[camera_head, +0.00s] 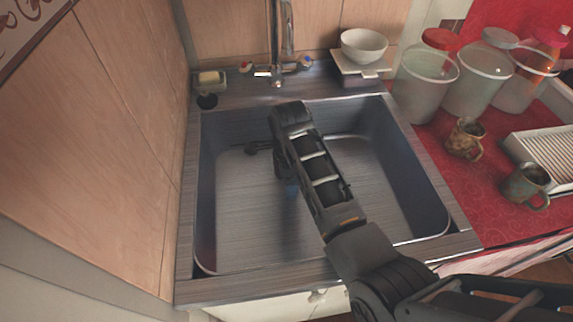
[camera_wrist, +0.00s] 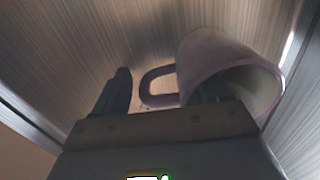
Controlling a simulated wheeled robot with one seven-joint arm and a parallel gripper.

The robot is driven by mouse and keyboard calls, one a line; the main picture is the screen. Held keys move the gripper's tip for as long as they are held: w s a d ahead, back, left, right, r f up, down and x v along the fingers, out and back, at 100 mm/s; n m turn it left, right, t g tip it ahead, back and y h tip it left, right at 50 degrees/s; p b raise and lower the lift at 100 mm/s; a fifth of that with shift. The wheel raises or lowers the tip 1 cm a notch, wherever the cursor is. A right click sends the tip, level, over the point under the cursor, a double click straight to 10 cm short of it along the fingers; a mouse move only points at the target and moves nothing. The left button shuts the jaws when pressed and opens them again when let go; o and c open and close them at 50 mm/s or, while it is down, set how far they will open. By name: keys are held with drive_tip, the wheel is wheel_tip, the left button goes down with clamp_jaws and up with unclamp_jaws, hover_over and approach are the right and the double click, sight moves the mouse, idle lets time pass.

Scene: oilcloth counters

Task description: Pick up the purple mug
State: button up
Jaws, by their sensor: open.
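The purple mug (camera_wrist: 222,55) shows in the wrist view, inside the sink, with its mouth turned toward the camera. Its looped handle (camera_wrist: 146,88) points left. My gripper (camera_wrist: 162,82) is open at the mug. The left finger stands left of the handle, apart from it. The right finger overlaps the mug's mouth, and the handle and near wall lie between the fingers. I cannot tell whether the right finger touches the mug. In the head view my arm reaches down into the sink and hides the mug.
The sink (camera_head: 240,220) has steep walls around my arm. A faucet (camera_head: 277,45) and a white bowl (camera_head: 364,46) stand behind it. On the red counter at right are two brownish mugs (camera_head: 465,140) (camera_head: 526,184), a dish rack (camera_head: 545,150) and clear containers (camera_head: 425,85).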

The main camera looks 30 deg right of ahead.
clamp_jaws()
idle(0.5)
drive_tip(key=shift+r, duration=0.15)
drive_tip(key=shift+w+r, duration=0.1)
drive_tip(key=shift+r, duration=1.3)
drive_tip(key=s+d+r, duration=0.6)
drive_tip(key=d+r, duration=0.2)
drive_tip(key=d, duration=0.1)
drive_tip(key=shift+s+d+p, duration=0.15)
drive_tip(key=shift+d+p, duration=0.2)
drive_tip(key=shift+p, duration=0.05)
idle(2.4)
